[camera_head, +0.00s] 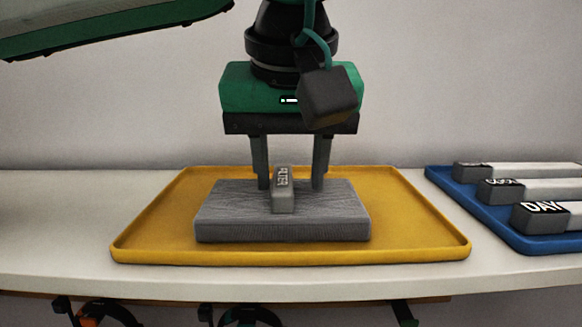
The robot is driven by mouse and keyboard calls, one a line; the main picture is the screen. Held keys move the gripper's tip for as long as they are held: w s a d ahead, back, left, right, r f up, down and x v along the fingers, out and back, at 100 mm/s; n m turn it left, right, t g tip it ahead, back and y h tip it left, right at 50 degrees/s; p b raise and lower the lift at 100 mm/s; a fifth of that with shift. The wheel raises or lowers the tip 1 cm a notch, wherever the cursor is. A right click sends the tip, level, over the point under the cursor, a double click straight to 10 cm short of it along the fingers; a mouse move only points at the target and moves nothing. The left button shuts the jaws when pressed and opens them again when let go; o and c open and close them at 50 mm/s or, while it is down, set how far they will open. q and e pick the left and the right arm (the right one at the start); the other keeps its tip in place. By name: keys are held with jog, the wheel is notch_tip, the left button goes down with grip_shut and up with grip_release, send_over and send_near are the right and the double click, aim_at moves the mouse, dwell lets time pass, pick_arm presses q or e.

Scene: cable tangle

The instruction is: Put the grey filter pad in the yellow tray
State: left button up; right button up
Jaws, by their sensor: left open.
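The grey filter pad (235,222) lies flat inside the yellow tray (140,240), with tray floor showing around it. A small grey block-shaped tab with lettering (283,195) stands on top of the pad. My left gripper (290,186) points down over the pad, with one finger on each side of the tab. Its fingers are apart, and gaps show between them and the tab. The finger ends are close to the pad's back part; I cannot tell if they touch it. My right gripper is not in view.
A blue tray (480,228) at the right holds several pale items with dark labelled ends, one reading DAY (543,216). The white table (60,235) is clear at the left. Dark and orange round items (105,313) show under the table's front edge.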

pick_arm(q)
jog(key=b+v, duration=0.2)
jog(key=v, duration=0.9)
jog(key=shift+s+r, duration=0.25)
jog(key=shift+r, duration=0.05)
